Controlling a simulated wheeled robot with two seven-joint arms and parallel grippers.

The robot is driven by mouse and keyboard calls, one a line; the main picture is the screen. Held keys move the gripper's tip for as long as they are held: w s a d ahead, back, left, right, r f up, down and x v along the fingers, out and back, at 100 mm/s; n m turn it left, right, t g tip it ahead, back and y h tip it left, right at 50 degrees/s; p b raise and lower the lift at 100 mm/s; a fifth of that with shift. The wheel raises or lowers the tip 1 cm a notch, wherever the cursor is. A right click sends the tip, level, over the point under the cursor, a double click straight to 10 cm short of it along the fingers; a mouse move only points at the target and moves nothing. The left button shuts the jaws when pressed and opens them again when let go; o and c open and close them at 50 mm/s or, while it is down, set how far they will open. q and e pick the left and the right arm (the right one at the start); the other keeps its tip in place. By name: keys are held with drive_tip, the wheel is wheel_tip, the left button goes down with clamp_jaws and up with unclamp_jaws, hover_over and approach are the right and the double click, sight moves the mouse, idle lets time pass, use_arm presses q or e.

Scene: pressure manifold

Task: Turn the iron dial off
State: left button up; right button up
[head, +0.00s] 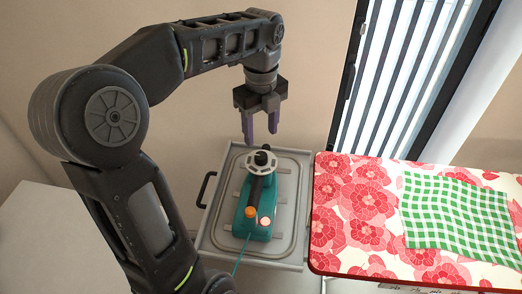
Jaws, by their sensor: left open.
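A teal iron (258,222) rests on a grey metal tray (222,236). It has a dark handle, an orange knob (250,212) and a pale round button (265,221) near its front end. A white ring-shaped dial (261,161) with a black centre sits at its far end. My left gripper (261,128) is open and empty, pointing down above the far end of the iron, apart from it. Any dial markings are too small to read. My right gripper is not in view.
An ironing board with a red floral cover (350,215) stands right of the tray, with a green checked cloth (455,215) on it. A black handle (205,190) sticks out at the tray's left. A window with blinds is behind. A pale surface (45,245) lies at left.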

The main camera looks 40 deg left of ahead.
sight(261, 155)
use_arm(q)
drive_tip(key=shift+f+p, duration=0.7)
drive_tip(key=shift+f, duration=3.25)
drive_tip(key=shift+c, duration=0.4)
clamp_jaws()
